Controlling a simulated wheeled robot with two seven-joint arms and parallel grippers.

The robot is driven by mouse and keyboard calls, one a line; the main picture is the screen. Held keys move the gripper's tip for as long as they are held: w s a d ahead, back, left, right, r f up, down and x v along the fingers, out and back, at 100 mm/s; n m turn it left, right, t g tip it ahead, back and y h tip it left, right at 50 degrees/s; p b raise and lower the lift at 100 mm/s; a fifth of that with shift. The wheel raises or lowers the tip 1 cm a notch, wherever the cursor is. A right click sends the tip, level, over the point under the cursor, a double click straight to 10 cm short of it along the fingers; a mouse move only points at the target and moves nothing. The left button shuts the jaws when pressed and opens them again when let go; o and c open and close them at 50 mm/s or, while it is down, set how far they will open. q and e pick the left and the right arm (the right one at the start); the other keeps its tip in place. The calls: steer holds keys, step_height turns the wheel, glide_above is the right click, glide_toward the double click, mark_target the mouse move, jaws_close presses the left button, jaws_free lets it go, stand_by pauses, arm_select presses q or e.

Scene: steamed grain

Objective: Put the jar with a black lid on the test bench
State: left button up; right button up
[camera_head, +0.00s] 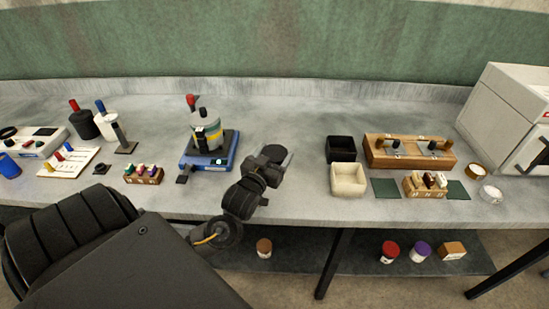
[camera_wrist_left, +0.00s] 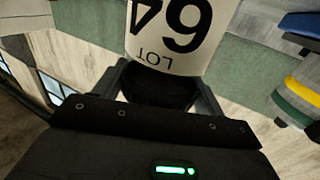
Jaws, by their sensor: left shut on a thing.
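My left gripper (camera_head: 275,160) is over the front part of the grey test bench (camera_head: 300,205), right of the blue scale. In the left wrist view my left gripper (camera_wrist_left: 160,95) is shut on the black lid (camera_wrist_left: 160,88) of a jar. The jar (camera_wrist_left: 170,35) has a white label with large black digits and "LOT", upside down in that view. In the head view the jar is mostly hidden by my gripper. I cannot tell whether it touches the bench. My right gripper is not in view.
A blue scale (camera_head: 188,163) bearing a grey container stands left of my gripper. A black box (camera_head: 341,149) and a cream box (camera_head: 348,180) stand right. A wooden rack (camera_head: 410,150) is farther right. Several jars sit on the lower shelf (camera_head: 350,255). Bare bench lies behind my gripper.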

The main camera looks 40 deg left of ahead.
arm_select(q)
steer(key=shift+a+f, duration=0.1)
steer(key=shift+f, duration=0.65)
